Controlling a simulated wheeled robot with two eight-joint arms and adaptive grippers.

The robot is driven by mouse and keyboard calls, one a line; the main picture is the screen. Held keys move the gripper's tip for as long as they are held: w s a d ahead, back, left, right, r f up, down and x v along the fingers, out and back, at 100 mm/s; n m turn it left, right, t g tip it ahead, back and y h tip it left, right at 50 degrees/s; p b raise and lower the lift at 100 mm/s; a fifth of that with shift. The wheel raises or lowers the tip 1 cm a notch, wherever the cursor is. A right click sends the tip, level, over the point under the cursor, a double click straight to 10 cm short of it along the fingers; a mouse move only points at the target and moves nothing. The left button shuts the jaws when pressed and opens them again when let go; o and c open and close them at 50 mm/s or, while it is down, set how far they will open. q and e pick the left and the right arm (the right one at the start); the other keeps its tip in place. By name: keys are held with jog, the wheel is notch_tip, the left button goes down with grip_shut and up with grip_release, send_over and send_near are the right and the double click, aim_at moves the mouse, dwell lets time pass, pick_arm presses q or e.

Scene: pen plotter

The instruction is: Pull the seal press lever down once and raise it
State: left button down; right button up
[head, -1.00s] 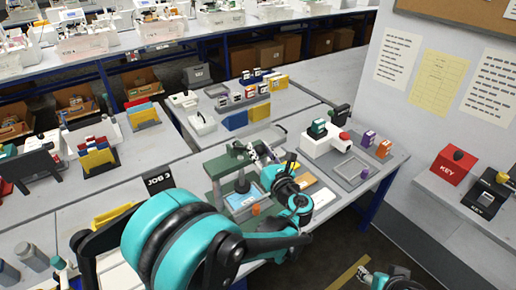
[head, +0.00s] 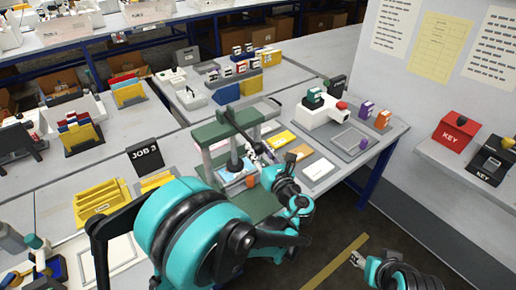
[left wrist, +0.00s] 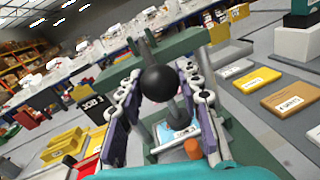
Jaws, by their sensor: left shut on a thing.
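The seal press is a green frame (head: 205,132) on a green base in the middle of the head view. Its dark lever (head: 241,131) slopes down to the right toward my left gripper (head: 262,158). In the left wrist view the lever's black ball knob (left wrist: 160,83) sits between the two fingers of my left gripper (left wrist: 161,105), which is shut on it. The press's dark ram (head: 236,160) stands above a blue-and-white piece (head: 232,178); I cannot tell whether they touch. My right gripper (head: 357,259) is low at the right, away from the press; its jaw state is unclear.
A JOB 3 sign (head: 145,156) and yellow trays (head: 100,200) stand left of the press. An orange cylinder (head: 251,182) is close by the press base. Flat cards (head: 317,168) and a white stamping device (head: 322,112) lie to the right.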

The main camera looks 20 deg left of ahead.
pick_arm(q)
jog(key=shift+f, duration=0.25)
jog(key=c, duration=1)
grip_release()
jog(key=v, duration=1.2)
jog(key=shift+c, duration=0.5)
